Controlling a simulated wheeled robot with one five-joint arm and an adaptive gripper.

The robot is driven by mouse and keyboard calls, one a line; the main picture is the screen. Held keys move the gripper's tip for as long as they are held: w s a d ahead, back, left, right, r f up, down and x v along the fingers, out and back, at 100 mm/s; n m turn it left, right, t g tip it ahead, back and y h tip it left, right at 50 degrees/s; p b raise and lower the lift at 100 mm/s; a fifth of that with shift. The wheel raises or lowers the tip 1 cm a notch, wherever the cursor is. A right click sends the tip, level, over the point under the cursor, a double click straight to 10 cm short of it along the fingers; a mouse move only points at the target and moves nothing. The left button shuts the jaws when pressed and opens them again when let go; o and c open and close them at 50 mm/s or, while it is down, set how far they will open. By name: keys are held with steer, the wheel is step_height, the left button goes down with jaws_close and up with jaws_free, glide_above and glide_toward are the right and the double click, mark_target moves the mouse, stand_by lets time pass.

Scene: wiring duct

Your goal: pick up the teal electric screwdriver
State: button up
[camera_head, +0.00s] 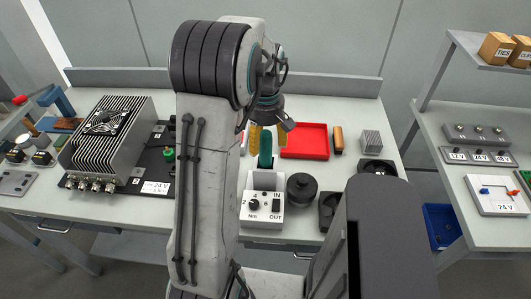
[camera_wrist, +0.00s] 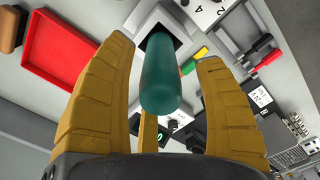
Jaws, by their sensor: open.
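The teal electric screwdriver (camera_head: 265,150) stands upright in a light grey holder (camera_head: 258,181) on the workbench, just behind the torque control box. In the wrist view the teal screwdriver (camera_wrist: 163,75) shows end-on, its lower part inside the holder's square opening. My gripper (camera_head: 260,138) is above and around it in the head view. In the wrist view my gripper (camera_wrist: 165,75) has its yellow fingers spread on either side of the screwdriver, with visible gaps. Contact of the third finger, behind the screwdriver, cannot be told.
The control box (camera_head: 262,206) with a dial stands in front of the holder. A black round part (camera_head: 301,187) is to its right. A red tray (camera_head: 304,141) lies behind right. A finned metal unit (camera_head: 113,138) stands left. The bench between tray and black part is clear.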

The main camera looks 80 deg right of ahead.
steer(key=shift+f, duration=0.4)
jaws_close()
stand_by(0.4)
